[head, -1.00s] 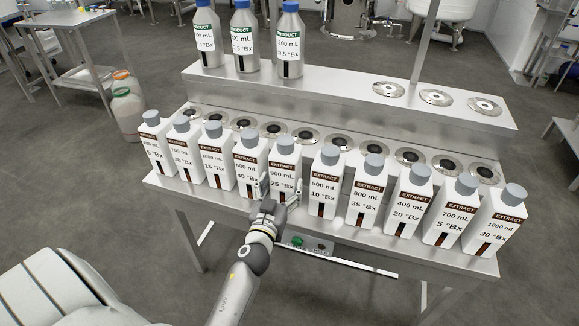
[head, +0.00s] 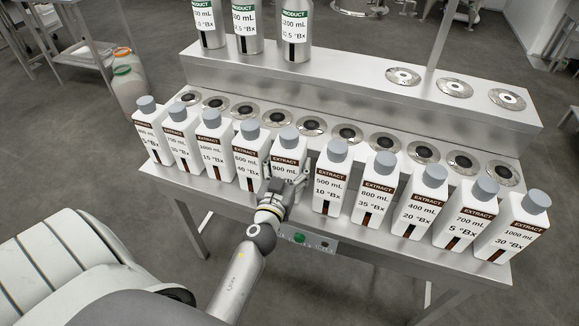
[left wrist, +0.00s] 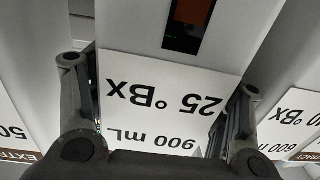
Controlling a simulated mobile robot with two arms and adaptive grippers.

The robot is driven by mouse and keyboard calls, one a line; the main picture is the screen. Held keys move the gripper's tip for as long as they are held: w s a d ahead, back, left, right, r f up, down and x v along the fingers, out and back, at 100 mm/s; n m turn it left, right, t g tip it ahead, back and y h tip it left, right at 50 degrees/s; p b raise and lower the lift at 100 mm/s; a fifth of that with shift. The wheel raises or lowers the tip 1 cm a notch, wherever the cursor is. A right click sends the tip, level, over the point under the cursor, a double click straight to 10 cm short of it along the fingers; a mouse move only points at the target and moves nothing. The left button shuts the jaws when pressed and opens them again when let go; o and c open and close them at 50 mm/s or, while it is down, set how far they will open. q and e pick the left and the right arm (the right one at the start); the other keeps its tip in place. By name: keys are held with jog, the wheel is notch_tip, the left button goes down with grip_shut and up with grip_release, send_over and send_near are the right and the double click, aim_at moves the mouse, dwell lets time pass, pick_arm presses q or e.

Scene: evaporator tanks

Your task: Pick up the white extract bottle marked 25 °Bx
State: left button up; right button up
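The white extract bottle marked 25 °Bx, 900 mL (head: 284,149) stands upright in the front row on the steel bench, with a grey cap and brown band. My left gripper (head: 287,172) is at its front and hides its lower label in the head view. In the left wrist view the bottle's label (left wrist: 168,100) appears upside down between the two fingers of my left gripper (left wrist: 160,92). The fingers are spread, one on each side of the bottle; firm contact is not visible. My right gripper is not in view.
The 40 °Bx bottle (head: 247,162) stands close on the left and the 10 °Bx bottle (head: 331,184) on the right. Ring-shaped seats (head: 347,134) line the bench behind. Product bottles (head: 296,30) stand on the raised shelf (head: 340,80).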

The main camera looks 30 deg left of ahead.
pick_arm(q)
jog(key=c, duration=1.2)
jog(key=shift+w+r, duration=0.1)
jog(key=shift+w, duration=0.05)
jog(key=shift+c, duration=1)
jog(key=shift+r, duration=0.15)
